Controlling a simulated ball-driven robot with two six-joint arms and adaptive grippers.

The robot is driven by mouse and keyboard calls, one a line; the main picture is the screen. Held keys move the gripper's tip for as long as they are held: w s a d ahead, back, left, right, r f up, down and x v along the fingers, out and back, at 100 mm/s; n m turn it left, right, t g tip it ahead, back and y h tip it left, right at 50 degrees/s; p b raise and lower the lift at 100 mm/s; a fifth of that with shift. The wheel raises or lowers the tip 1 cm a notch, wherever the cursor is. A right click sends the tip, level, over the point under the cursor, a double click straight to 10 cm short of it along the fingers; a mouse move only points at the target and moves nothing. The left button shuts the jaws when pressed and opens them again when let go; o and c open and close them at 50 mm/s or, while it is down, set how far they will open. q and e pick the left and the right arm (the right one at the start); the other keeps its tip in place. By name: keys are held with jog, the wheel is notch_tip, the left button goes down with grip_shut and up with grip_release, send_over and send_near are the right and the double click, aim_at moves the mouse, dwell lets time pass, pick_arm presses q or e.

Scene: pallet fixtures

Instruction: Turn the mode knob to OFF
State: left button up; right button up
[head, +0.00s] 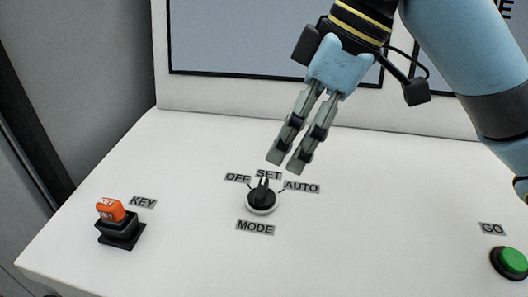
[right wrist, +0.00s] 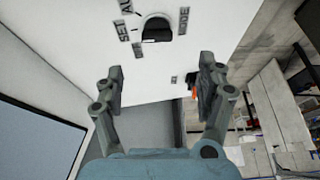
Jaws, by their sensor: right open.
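The black mode knob (head: 262,195) with a white base ring stands on the white panel, with its pointer toward the SET label (head: 268,174). The OFF label (head: 237,177) is to its upper left, AUTO (head: 301,187) to its right and MODE (head: 255,227) below it. My right gripper (head: 283,166) is open and empty, above and behind the knob, apart from it. In the right wrist view the knob (right wrist: 156,28) is at the top, beyond the spread fingers (right wrist: 158,86). My left gripper is not in view.
An orange key (head: 110,210) in a black base stands at the left of the panel, by the KEY label (head: 143,202). A green GO button (head: 512,261) is at the right edge. A white upright board with grey panes (head: 230,40) rises behind. The panel between is clear.

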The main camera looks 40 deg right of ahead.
aim_at(262, 187)
jog(key=b+x, duration=0.1)
jog(key=x, duration=0.8)
jog(key=shift+w+f, duration=0.4)
jog(key=shift+f, duration=0.25)
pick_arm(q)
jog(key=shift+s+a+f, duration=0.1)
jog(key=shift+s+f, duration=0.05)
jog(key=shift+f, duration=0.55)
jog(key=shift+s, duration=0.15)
pick_arm(e)
jog(key=c, duration=1.2)
